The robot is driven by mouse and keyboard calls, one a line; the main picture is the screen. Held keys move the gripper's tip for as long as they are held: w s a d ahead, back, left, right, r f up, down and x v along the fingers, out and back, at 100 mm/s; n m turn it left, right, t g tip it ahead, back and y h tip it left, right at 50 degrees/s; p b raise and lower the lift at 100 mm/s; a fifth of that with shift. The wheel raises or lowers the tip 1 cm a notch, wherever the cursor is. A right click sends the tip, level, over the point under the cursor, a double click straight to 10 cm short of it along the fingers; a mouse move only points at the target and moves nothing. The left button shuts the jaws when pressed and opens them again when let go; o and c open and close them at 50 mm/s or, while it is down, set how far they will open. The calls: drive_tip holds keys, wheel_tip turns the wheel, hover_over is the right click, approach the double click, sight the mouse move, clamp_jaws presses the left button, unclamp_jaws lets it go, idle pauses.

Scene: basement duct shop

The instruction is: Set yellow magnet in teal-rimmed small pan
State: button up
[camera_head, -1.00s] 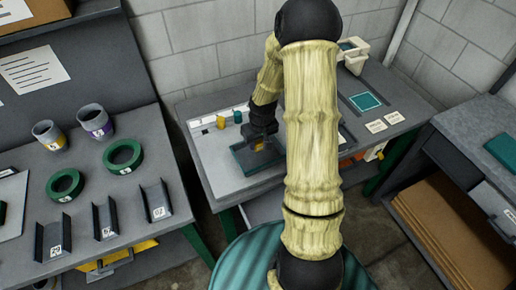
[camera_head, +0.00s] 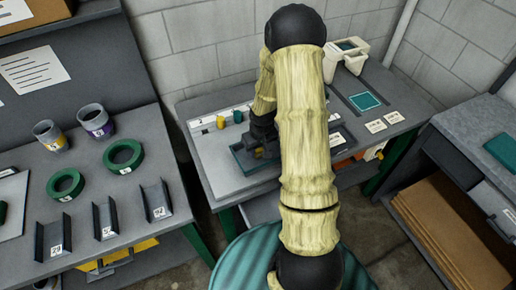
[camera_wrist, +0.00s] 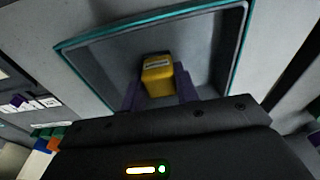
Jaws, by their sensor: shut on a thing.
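The yellow magnet (camera_wrist: 158,78) is a small block with a pale label on top. My gripper (camera_wrist: 160,92) is shut on it, one finger on each side. Around them in the wrist view is the teal-rimmed small pan (camera_wrist: 233,62), with grey inside walls. The magnet is seen against the pan's inside; I cannot tell whether it touches the floor. In the head view my gripper (camera_head: 267,152) is over the pan (camera_head: 240,166) on the back bench, and the magnet is hidden there.
A white holder (camera_head: 350,58) and a teal square (camera_head: 365,100) are farther right on that bench. The left bench carries cups, green rings (camera_head: 123,156) and grey channels.

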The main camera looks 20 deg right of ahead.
drive_tip(key=o, duration=1)
drive_tip(key=shift+c, duration=0.2)
wheel_tip(320, 180, up, 12)
drive_tip(key=s, duration=0.1)
drive_tip(key=shift+s, duration=0.4)
drive_tip(key=shift+r, duration=0.1)
drive_tip(key=s+a+r, duration=0.7)
drive_tip(key=s+a, duration=0.3)
drive_tip(key=s, duration=0.2)
drive_tip(key=shift+s+m+t, duration=0.3)
drive_tip(key=shift+t, duration=0.1)
